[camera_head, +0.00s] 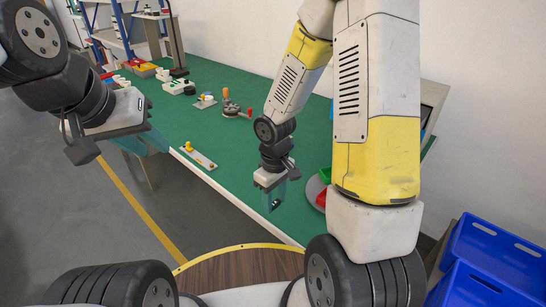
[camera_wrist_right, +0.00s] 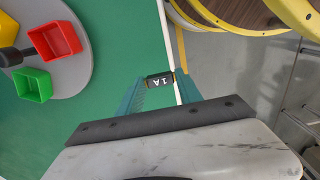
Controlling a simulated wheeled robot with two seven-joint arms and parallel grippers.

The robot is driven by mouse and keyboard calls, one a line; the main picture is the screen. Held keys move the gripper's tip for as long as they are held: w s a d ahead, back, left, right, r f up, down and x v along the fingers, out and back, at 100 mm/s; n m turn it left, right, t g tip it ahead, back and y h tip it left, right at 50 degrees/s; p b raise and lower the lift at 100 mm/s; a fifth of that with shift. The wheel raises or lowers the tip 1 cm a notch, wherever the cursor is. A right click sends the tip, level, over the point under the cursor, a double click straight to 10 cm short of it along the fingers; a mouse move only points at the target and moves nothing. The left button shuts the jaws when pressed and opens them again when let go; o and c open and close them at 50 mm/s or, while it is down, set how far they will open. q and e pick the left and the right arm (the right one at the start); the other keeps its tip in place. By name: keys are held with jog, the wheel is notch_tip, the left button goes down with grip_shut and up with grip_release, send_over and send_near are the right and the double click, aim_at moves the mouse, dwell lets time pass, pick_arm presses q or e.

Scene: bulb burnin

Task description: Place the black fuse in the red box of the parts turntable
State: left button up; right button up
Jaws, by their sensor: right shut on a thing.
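The black fuse (camera_wrist_right: 160,81), marked 1A, is between the teal fingertips of my right gripper (camera_wrist_right: 160,79) in the right wrist view. My right gripper (camera_head: 274,203) is shut on it, above the green table near its front edge in the head view. The grey parts turntable (camera_wrist_right: 92,75) carries a red box (camera_wrist_right: 58,41) and a green box (camera_wrist_right: 33,85), apart from the gripper. In the head view the red box (camera_head: 321,198) is partly hidden behind my right arm. My left gripper (camera_head: 146,143) is off the table's front left edge; its jaw gap is unclear.
The green table (camera_head: 225,170) has free room left of my right gripper. A strip with a yellow knob (camera_head: 199,158) lies near its front edge. A device with an orange handle (camera_head: 230,105) stands farther back. Blue crates (camera_head: 490,260) stand at the right.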

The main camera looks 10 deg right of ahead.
jog(key=w+d, duration=0.1)
jog(key=w, duration=0.3)
jog(key=w+f, duration=0.1)
jog(key=w, duration=0.4)
jog(key=w+d, duration=0.1)
jog(key=w, duration=0.4)
jog(key=shift+w+d+f, duration=0.2)
jog(key=shift+d, duration=0.1)
jog(key=shift+w+f, duration=0.15)
jog(key=shift+f, duration=1.6)
jog(key=shift+f, duration=0.1)
jog(key=o, duration=1.3)
